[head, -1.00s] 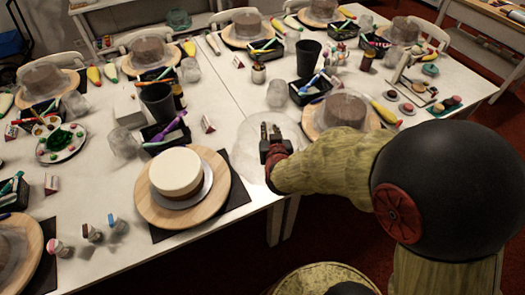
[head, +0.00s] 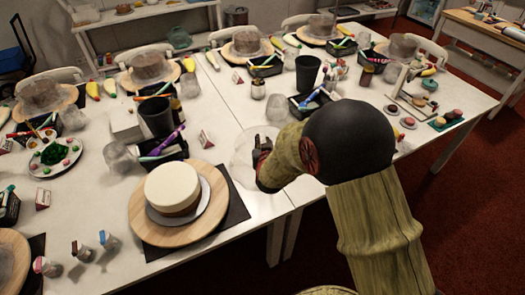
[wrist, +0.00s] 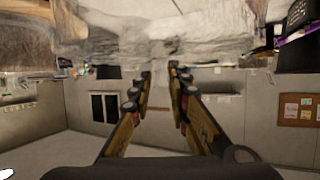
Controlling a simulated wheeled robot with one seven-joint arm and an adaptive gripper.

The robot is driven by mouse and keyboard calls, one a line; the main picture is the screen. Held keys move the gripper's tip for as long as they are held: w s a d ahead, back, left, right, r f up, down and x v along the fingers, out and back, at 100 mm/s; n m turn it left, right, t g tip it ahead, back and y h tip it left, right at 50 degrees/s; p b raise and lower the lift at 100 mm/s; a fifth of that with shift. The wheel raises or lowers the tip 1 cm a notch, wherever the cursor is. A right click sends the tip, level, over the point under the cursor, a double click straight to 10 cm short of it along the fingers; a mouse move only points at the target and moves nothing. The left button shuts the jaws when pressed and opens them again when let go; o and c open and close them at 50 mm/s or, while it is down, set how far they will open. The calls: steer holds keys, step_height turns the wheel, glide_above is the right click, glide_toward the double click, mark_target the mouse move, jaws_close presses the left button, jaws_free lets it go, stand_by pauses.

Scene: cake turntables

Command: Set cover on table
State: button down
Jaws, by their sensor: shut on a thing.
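The clear, round cover (head: 241,160) is right of the white-topped cake (head: 172,188), near the front edge of the white table. My gripper (head: 262,148) is at the right side of the cover, shut on it. In the wrist view, the fingertips of my gripper (wrist: 162,72) meet the see-through cover (wrist: 150,45), which fills much of the top. The cover is faint against the table, and I cannot tell whether its rim touches the table. The cake stands uncovered on a grey plate on a round wooden turntable (head: 146,226).
Dark tumblers (head: 157,117), pen trays, clear cups and other covered cakes (head: 148,68) crowd the table (head: 226,112). A purple-handled tool (head: 172,138) lies in a tray behind the cake. A dark mat (head: 236,212) shows beside the turntable.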

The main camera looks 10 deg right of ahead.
steer(key=shift+w+f, duration=0.55)
steer(key=shift+f, duration=0.2)
steer(key=shift+f+b, duration=0.8)
steer(key=shift+f, duration=0.6)
steer(key=shift+f, duration=0.15)
steer(key=c, duration=1.7)
jaws_free()
steer(key=shift+c, duration=0.2)
steer(key=shift+o, duration=0.3)
